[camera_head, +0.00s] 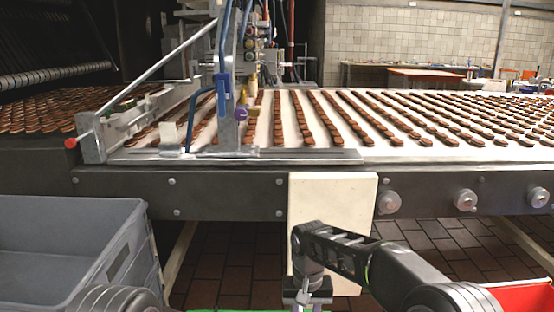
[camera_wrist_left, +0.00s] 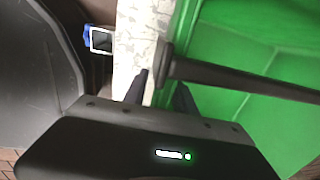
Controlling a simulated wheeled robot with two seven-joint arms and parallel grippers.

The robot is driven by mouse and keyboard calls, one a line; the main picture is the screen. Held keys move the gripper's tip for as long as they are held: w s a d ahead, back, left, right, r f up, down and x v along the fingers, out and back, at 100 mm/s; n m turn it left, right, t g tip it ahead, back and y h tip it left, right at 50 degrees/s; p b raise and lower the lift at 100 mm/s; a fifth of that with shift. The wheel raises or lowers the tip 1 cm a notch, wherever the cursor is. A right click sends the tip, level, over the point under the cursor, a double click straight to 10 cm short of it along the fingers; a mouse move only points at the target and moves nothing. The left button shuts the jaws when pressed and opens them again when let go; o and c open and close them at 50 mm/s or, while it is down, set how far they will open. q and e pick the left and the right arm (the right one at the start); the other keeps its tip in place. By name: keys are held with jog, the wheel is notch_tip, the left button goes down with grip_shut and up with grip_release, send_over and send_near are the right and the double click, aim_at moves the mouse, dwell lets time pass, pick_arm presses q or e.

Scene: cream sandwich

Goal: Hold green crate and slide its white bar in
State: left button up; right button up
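The green crate (camera_wrist_left: 255,35) fills the right of the left wrist view; in the head view only a thin green strip shows at the bottom edge. A dark grey bar (camera_wrist_left: 240,80) with a wider end crosses in front of the crate's green wall. I see no bar that is clearly white. My left gripper (camera_wrist_left: 161,85) has its fingers apart, and the bar's end shows at the gap between the tips; contact is unclear. My right gripper (camera_head: 308,297) points down at the bottom middle of the head view, its tips cut off by the frame.
A conveyor (camera_head: 430,165) with rows of brown cookies crosses ahead, with a pale panel (camera_head: 333,200) on its front. A grey crate (camera_head: 60,235) stands at left, a red crate (camera_head: 525,297) at lower right. A blue-and-white device (camera_wrist_left: 101,40) shows in the wrist view.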

pick_arm(q)
jog(key=shift+s+r+p, duration=0.15)
jog(key=shift+r+p, duration=1)
jog(key=shift+r, duration=0.35)
jog(key=shift+s+r+p, duration=0.2)
jog(key=shift+r+p, duration=0.9)
jog(key=shift+r, duration=0.4)
jog(key=shift+s+r+p, duration=0.15)
jog(key=shift+r+p, duration=1)
jog(key=shift+r, duration=0.35)
jog(key=shift+o, duration=0.6)
jog(key=o, duration=0.4)
jog(key=shift+o, duration=0.2)
notch_tip(320, 180, up, 12)
jog(key=s, duration=0.1)
jog(key=shift+s, duration=0.25)
jog(key=shift+f, duration=0.1)
